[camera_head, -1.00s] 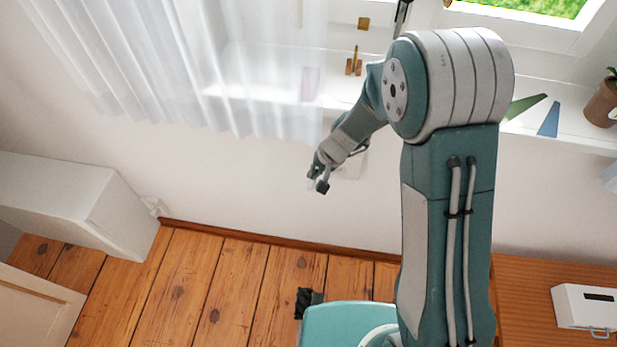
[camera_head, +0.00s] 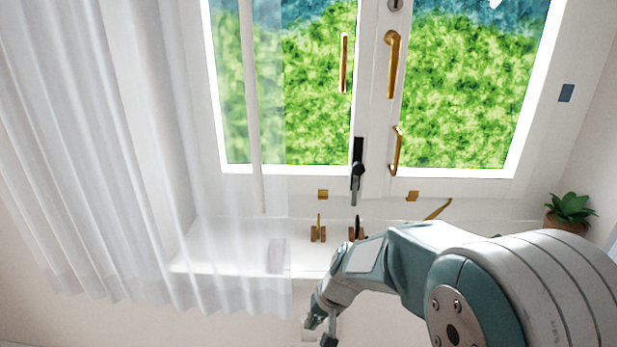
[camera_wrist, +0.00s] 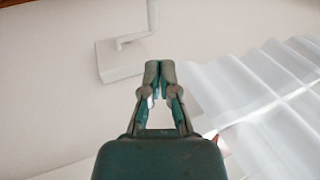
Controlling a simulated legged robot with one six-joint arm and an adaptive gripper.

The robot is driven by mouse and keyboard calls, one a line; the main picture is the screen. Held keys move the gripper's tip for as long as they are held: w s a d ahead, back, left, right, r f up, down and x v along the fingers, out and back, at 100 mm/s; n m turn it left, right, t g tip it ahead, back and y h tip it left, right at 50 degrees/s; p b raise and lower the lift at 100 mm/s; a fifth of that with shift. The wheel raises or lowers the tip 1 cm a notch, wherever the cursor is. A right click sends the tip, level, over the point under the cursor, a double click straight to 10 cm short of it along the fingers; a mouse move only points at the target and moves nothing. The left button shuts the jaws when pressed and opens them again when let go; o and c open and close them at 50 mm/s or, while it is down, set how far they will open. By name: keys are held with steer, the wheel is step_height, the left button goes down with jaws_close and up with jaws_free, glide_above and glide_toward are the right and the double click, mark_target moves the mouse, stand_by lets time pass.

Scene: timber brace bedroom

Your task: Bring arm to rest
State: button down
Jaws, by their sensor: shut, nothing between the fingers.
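My arm is folded in the lower right of the head view, with its large shoulder joint at the corner. My gripper (camera_head: 322,330) hangs at the bottom edge of that view, in front of the wall below the window sill, and part of it is cut off. In the wrist view my gripper (camera_wrist: 159,68) has its fingertips together with nothing between them. It points toward the pale wall and touches nothing that I can see.
A white curtain (camera_head: 100,150) hangs at left and also shows in the wrist view (camera_wrist: 265,95). The window sill (camera_head: 215,250) holds small brass-coloured fittings and a potted plant (camera_head: 570,212). The window has gold handles (camera_head: 392,65). A white wall box (camera_wrist: 120,62) is near the fingertips in the wrist view.

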steer(key=s+d+r+t+h, duration=0.4)
steer(key=s+d+r, duration=1.1)
steer(key=s, duration=0.3)
steer(key=shift+r+t, duration=0.4)
steer(key=shift+r, duration=0.1)
steer(key=shift+d, duration=0.1)
